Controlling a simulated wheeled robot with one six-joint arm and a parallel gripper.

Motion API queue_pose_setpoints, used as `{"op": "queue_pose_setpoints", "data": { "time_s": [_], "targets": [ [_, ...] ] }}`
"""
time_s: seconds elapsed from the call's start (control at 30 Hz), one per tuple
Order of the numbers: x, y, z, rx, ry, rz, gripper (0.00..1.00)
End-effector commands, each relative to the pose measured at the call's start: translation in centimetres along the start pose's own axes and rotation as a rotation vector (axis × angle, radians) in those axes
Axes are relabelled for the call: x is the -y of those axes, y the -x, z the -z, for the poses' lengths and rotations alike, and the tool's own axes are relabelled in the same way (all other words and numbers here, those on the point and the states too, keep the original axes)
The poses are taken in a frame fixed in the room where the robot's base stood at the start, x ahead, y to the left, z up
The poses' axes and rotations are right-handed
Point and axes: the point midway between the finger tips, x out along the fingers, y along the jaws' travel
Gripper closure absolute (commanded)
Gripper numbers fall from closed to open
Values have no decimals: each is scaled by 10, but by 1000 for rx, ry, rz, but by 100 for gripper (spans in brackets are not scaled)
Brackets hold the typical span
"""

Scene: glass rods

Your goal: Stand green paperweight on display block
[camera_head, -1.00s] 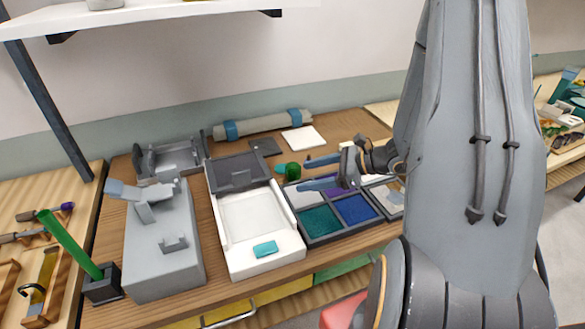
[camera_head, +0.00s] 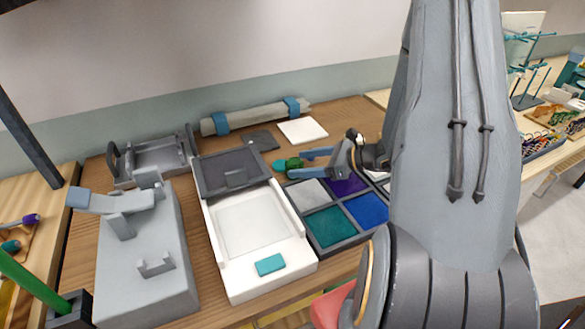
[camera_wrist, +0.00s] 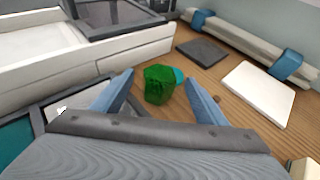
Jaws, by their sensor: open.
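The green paperweight (camera_wrist: 158,86) is a small translucent faceted piece standing on the wooden bench; it also shows in the head view (camera_head: 293,164). My gripper (camera_wrist: 159,78) is open, with one blue finger on each side of the paperweight and visible gaps to it in the wrist view. In the head view my gripper (camera_head: 297,163) reaches in from the right at the paperweight. A small teal piece (camera_wrist: 180,75) is just behind it, partly hidden. A dark flat square (camera_wrist: 203,51) and a white flat square (camera_wrist: 258,92) lie beyond; I cannot tell which, if either, is the display block.
A white tray unit (camera_head: 296,254) with a dark rear part stands left of the paperweight. A compartment tray (camera_head: 324,252) with coloured squares is in front. A grey roll with blue bands (camera_head: 258,117) lies along the back. A grey machine (camera_head: 150,290) stands left.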

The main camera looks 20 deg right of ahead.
Motion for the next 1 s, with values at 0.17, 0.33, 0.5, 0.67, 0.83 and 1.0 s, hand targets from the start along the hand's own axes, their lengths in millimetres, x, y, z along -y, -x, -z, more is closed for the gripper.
{"op": "queue_pose_setpoints", "data": {
  "time_s": [0.17,0.33,0.5,0.67,0.83,1.0],
  "targets": [
    [-1,-17,-2,-1,1,-2,33],
    [-3,-34,-6,-1,1,-4,33],
    [-3,-57,-7,-1,0,-3,33],
    [-2,-67,-6,-1,0,0,33],
    [-1,-68,-5,-1,1,0,33],
    [-1,-68,-5,-1,1,0,54]
  ]
}}
